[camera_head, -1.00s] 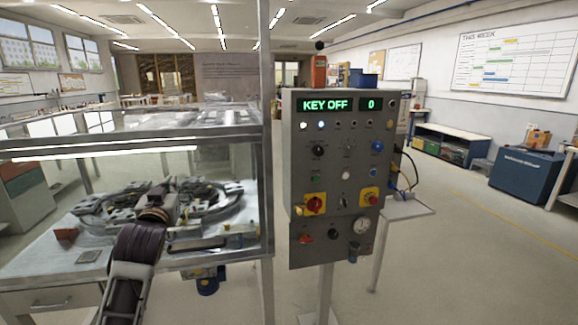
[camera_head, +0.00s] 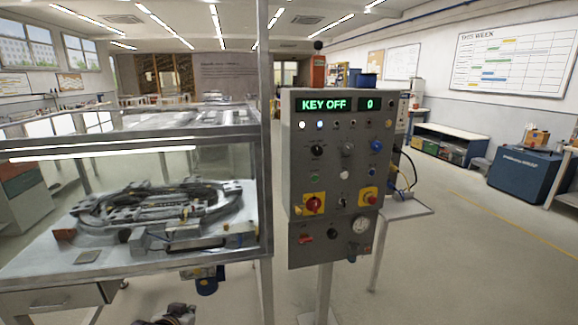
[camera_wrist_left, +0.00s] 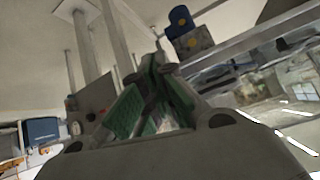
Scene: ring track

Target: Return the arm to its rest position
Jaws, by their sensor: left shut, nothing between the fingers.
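My left gripper shows in the left wrist view (camera_wrist_left: 158,70), with its green-padded fingers shut and nothing between them. In the head view only a small dark part of my left arm (camera_head: 172,316) shows at the bottom edge, low in front of the bench. It is apart from the ring track (camera_head: 160,205), which lies on the bench under a clear-walled enclosure. My right gripper is not in view.
The grey control panel (camera_head: 335,150) stands on a post right of the enclosure and reads KEY OFF and 0. A drawer (camera_head: 52,299) is under the bench (camera_head: 40,268). A blue cabinet (camera_head: 522,172) stands far right.

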